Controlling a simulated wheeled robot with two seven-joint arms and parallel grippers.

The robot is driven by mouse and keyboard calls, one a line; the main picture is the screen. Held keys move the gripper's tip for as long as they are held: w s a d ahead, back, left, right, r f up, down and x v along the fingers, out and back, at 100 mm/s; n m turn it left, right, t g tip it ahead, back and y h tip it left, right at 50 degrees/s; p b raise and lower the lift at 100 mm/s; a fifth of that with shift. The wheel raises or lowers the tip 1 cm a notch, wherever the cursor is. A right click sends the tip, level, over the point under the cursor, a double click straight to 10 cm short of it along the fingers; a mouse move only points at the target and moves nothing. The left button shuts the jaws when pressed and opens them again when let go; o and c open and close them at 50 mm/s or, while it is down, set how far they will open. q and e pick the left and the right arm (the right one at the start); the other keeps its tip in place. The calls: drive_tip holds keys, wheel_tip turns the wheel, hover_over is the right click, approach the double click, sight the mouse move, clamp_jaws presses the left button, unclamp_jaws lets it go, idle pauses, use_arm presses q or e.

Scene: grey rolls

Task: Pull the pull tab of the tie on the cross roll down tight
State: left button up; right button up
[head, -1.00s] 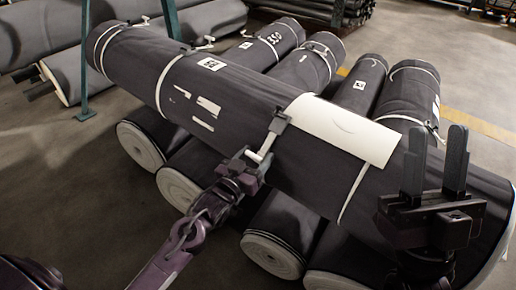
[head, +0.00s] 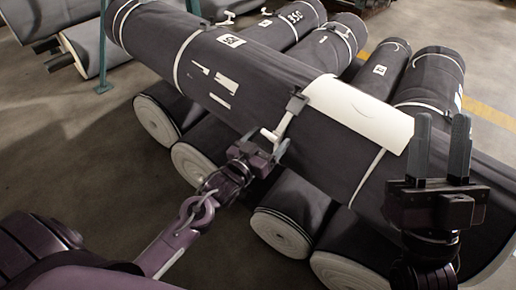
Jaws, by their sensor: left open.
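The dark grey cross roll (head: 262,82) lies diagonally over several other rolls. A tie on it has a dark buckle (head: 297,103) beside the white sheet. A pale strap (head: 284,122) runs from the buckle down to a white pull tab (head: 270,134) on the roll's near side. My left gripper (head: 276,143) is open at the tab, with a grey finger just right of it. I cannot tell whether they touch. My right gripper (head: 441,122) is open and empty, its two dark fingers pointing up in front of the roll's right part.
A white sheet (head: 355,112) lies over the cross roll. Other white ties (head: 178,62) (head: 367,178) circle it. Lower rolls (head: 160,118) (head: 285,225) stick out beneath it toward me. A green post (head: 102,50) stands at the left.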

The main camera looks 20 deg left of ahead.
use_arm(q)
drive_tip(key=p+v, duration=0.1)
drive_tip(key=v, duration=0.5)
drive_tip(key=shift+s, duration=0.35)
use_arm(e)
drive_tip(key=w+a+f+g+h, duration=0.1)
drive_tip(key=w+f+g, duration=0.1)
drive_tip(key=f, duration=0.3)
drive_tip(key=w+a+f+g+h, duration=0.1)
drive_tip(key=w+f+g+h, duration=0.1)
drive_tip(key=f+g, duration=0.2)
wheel_tip(320, 180, down, 2)
drive_tip(key=shift+w+a+f, duration=0.1)
drive_tip(key=shift+w+a, duration=0.15)
drive_tip(key=shift+w, duration=0.1)
